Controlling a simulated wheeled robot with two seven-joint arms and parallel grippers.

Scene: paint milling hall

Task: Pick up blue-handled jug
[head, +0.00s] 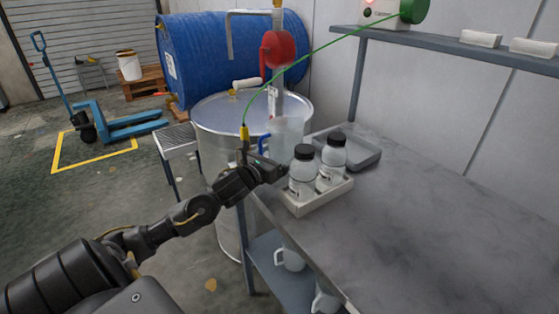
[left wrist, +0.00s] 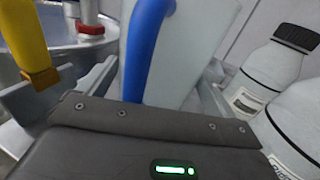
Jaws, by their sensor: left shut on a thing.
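The blue-handled jug (head: 287,133) is a translucent pale jug, upright near the table's far left corner, between the steel drum and two bottles. Its blue handle (head: 264,145) faces my left arm. My left gripper (head: 272,163) reaches it from the left and is shut on the handle. In the left wrist view the blue handle (left wrist: 146,45) rises between the fingers, with the jug body (left wrist: 195,45) behind it. The jug's base is hidden, so I cannot tell whether it touches the table. My right gripper is not in view.
Two black-capped bottles (head: 302,176) stand in a shallow tray (head: 318,202) close right of the gripper. A grey tray (head: 362,152) lies behind. A yellow clamp (head: 244,133) on a green cable is close left, by the drum (head: 215,125). The table's right side (head: 440,220) is clear.

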